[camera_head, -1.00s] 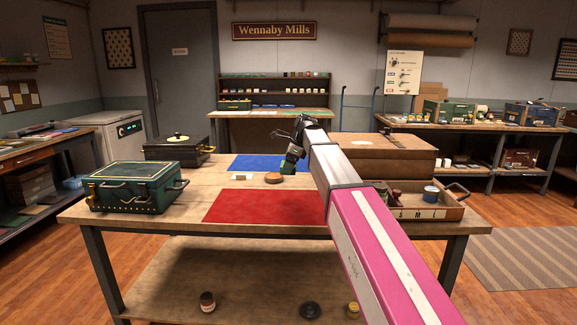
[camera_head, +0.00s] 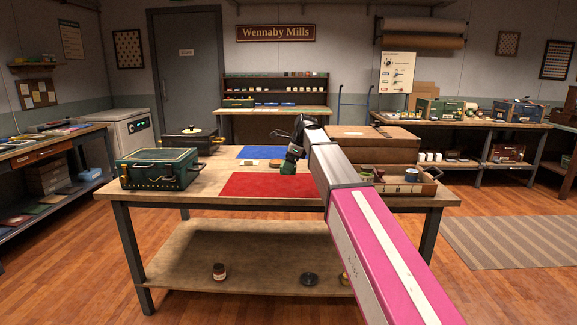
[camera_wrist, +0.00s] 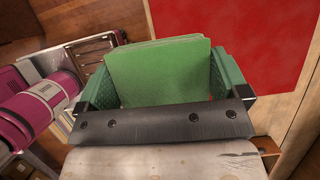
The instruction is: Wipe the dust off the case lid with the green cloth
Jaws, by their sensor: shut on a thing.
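My gripper (camera_head: 291,158) hangs above the worktable, near the blue and red mats. In the wrist view its green fingers (camera_wrist: 160,80) are shut on the green cloth (camera_wrist: 158,72), a folded flat piece standing between them. A green case (camera_head: 158,168) with gold trim and a shut lid stands on the table's left end, well left of my gripper. A black case (camera_head: 190,141) with a pale disc on top stands behind it. A large brown case (camera_head: 375,143) with a pale patch on its top is at the back right, partly behind my arm. I cannot tell which lid bears dust.
The red mat (camera_head: 262,186) lies at the table's front middle, with the blue mat (camera_head: 262,152) behind it. A small round brown item (camera_head: 273,162) lies between them. A divided tray (camera_head: 400,187) stands at the right end. The floor in front is clear.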

